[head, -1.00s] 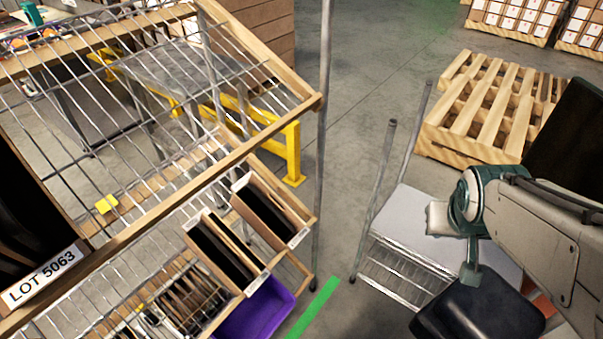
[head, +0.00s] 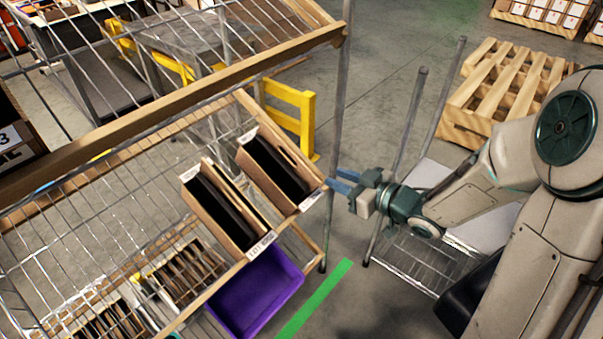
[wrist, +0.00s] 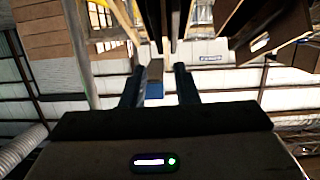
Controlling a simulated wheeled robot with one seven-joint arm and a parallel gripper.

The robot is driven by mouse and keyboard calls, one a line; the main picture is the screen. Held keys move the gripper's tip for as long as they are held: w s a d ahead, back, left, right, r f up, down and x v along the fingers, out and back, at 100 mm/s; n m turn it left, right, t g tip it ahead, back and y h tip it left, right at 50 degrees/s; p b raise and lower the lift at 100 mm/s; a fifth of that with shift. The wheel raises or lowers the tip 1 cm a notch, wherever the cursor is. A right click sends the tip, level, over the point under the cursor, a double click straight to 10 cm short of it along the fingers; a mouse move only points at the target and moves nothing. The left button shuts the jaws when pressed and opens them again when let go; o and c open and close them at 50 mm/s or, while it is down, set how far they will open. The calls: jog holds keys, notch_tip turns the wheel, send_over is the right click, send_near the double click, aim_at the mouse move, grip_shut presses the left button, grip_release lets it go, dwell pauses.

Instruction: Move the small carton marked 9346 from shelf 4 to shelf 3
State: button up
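Two narrow open-topped cartons with dark contents sit tilted on a wire shelf in the head view. The right carton (head: 288,168) has a white label on its front end, too small to read. The left carton (head: 228,212) has a label starting "LOT". I cannot tell which carton is marked 9346, and no shelf numbers are readable. My gripper (head: 340,181) is just right of the right carton's front end, beyond the shelf's edge, apart from it and empty. In the wrist view the two fingers (wrist: 158,88) stand apart, with cartons above them.
A grey upright post (head: 338,110) stands between the right carton and my gripper. A purple bin (head: 262,290) and several small cartons are lower down. A wire-shelved cart (head: 425,265) stands below my arm. A wooden shelf edge (head: 180,103) crosses above the cartons.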

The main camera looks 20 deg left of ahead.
aim_at(305, 166)
jog(key=shift+y, duration=0.3)
jog(key=shift+s+b+x, duration=0.15)
jog(key=shift+b+x, duration=0.65)
jog(key=shift+x, duration=1.75)
jog(key=shift+s+b+x, duration=0.15)
jog(key=shift+b+x, duration=0.65)
jog(key=shift+x, duration=1.75)
jog(key=shift+a, duration=0.15)
jog(key=shift+c, duration=0.4)
grip_shut()
jog(key=shift+r, duration=0.1)
notch_tip(305, 166, up, 8)
jog(key=p, duration=0.7)
